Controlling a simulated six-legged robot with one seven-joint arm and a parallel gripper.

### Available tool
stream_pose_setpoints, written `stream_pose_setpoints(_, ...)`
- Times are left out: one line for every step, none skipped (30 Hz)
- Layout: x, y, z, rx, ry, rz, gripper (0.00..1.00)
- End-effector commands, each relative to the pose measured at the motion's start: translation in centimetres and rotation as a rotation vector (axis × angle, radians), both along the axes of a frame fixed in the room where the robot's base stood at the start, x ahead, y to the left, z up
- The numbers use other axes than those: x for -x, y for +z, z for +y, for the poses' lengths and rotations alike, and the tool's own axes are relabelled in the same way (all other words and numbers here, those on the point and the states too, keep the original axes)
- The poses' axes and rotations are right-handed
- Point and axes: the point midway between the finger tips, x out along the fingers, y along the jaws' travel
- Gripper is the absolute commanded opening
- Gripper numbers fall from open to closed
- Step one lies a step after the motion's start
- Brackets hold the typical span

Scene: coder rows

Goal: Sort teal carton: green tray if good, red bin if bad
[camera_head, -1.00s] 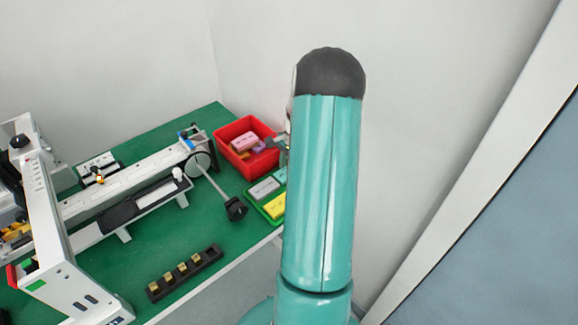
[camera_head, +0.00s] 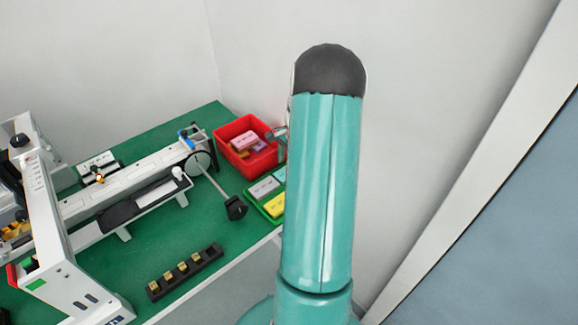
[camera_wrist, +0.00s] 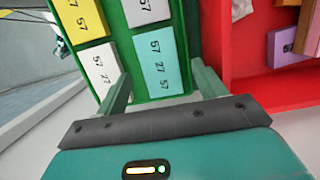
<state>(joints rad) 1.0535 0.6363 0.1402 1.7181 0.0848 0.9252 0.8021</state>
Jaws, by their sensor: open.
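The teal carton (camera_wrist: 157,61) lies in the green tray (camera_wrist: 190,22), printed side up, with the numbers 57 27 57. It also shows in the head view (camera_head: 280,174), partly hidden by my arm. My gripper (camera_wrist: 163,71) is open and empty, with its two fingers apart on either side of the carton's near part in the wrist view. I cannot tell the exact height gap. The red bin (camera_head: 222,134) stands behind the tray in the head view, and its wall (camera_wrist: 270,92) is right of the tray in the wrist view.
White cartons (camera_wrist: 99,68) and a yellow carton (camera_wrist: 78,20) share the tray. The bin holds a pink carton (camera_head: 244,140) and others. A conveyor-like coder machine (camera_head: 140,180) and a black holder (camera_head: 185,273) with brass pieces stand on the green table to the left.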

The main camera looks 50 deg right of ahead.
Motion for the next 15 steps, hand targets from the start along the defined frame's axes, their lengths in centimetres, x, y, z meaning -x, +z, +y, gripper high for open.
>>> stream_pose_setpoints(0.0, 1.0, -0.3, 0.005, -0.001, -0.002, 0.70)
stream_pose_setpoints(0.0, 1.6, -0.4, 0.005, -0.001, -0.002, 0.70)
stream_pose_setpoints(0.0, 2.4, -0.6, 0.006, -0.001, -0.003, 0.70)
stream_pose_setpoints(0.0, 3.1, -0.7, 0.006, -0.001, -0.003, 0.70)
stream_pose_setpoints(0.1, 3.7, -0.8, 0.005, -0.001, -0.003, 0.70)
stream_pose_setpoints(0.1, 4.7, -1.0, 0.005, -0.001, -0.003, 0.70)
stream_pose_setpoints(0.1, 5.3, -1.1, 0.005, -0.001, -0.003, 0.70)
stream_pose_setpoints(0.2, 6.0, -1.2, 0.005, 0.000, -0.003, 0.70)
stream_pose_setpoints(0.2, 6.9, -1.4, 0.005, 0.001, -0.003, 0.70)
stream_pose_setpoints(0.2, 7.5, -1.5, 0.005, 0.001, -0.002, 0.70)
stream_pose_setpoints(0.3, 8.1, -1.6, 0.005, 0.001, -0.003, 0.70)
stream_pose_setpoints(0.3, 8.9, -1.8, 0.004, 0.000, -0.002, 0.70)
stream_pose_setpoints(0.4, 9.4, -1.9, 0.004, 0.000, -0.002, 0.70)
stream_pose_setpoints(0.4, 9.9, -2.0, 0.004, 0.000, -0.002, 0.70)
stream_pose_setpoints(0.4, 10.5, -2.1, 0.003, 0.000, -0.003, 0.70)
